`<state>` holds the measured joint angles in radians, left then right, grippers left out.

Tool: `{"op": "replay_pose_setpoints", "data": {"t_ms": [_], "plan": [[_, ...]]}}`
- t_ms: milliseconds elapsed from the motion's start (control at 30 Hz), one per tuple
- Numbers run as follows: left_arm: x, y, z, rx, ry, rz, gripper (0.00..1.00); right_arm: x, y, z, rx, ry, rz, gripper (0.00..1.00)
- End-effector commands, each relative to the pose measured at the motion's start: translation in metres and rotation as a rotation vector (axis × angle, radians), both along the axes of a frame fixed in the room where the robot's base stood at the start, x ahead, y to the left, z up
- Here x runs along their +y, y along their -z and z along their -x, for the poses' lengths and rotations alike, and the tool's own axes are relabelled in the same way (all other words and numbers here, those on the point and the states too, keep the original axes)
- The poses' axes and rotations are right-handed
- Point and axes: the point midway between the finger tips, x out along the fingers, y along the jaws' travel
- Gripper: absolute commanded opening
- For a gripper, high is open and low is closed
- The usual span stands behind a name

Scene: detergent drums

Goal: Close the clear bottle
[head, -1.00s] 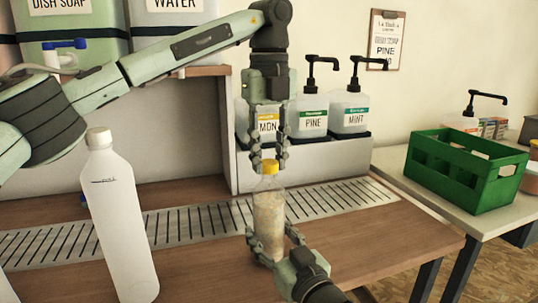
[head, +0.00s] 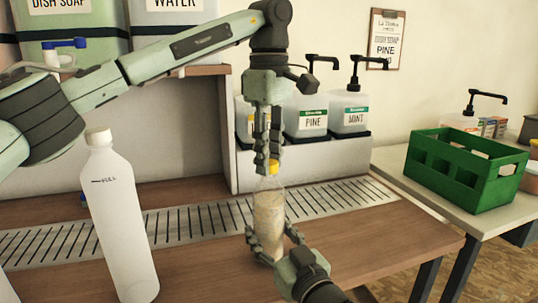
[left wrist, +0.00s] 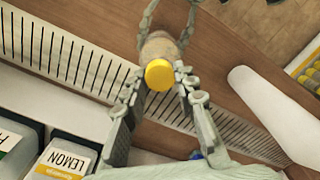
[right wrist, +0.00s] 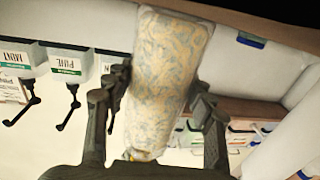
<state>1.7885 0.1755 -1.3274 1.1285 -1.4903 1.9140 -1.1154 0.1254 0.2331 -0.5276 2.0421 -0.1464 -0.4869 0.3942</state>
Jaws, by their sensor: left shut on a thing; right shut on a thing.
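The clear bottle (head: 268,218), with pale speckled contents, stands upright at the front of the counter. Its yellow cap (head: 274,168) sits on top of the neck; how tight it is I cannot tell. My left gripper (head: 267,162) comes from above and is shut on the cap, which also shows between its fingers in the left wrist view (left wrist: 159,74). My right gripper (head: 270,240) is shut around the lower part of the bottle, which fills the middle of the right wrist view (right wrist: 165,80).
A tall white bottle (head: 122,215) with a white cap stands left of the clear bottle. A slotted metal drain strip (head: 335,200) runs behind. Pump bottles (head: 306,118) stand on a ledge at the back. A green crate (head: 462,170) is on the right table.

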Motion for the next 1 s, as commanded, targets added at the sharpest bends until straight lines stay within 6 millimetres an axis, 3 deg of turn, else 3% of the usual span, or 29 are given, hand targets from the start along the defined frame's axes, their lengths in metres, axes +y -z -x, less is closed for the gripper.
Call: {"op": "replay_pose_setpoints", "data": {"t_ms": [33,167,200,367,667,1000], "plan": [[0.0,0.0,0.0,0.0,0.071,0.001,0.0,0.0,0.0,0.0,0.0,0.0,0.0,0.0],[0.0,0.0,0.0,0.0,0.055,0.0,0.0,0.0,0.0,0.0,0.0,0.0,0.0,0.0],[0.0,0.0,0.0,0.0,0.055,0.0,0.3,0.0,0.0,0.0,0.0,0.0,0.0,0.0],[0.0,0.0,0.0,0.0,0.053,0.0,0.48,0.0,0.0,0.0,0.0,0.0,0.0,0.0],[0.0,-0.003,0.0,-0.001,0.052,0.0,0.48,0.0,0.0,0.0,0.0,0.0,0.0,0.0],[0.0,-0.042,0.0,-0.001,0.051,-0.001,0.48,0.0,0.0,0.0,0.0,0.0,0.0,0.0]]}}
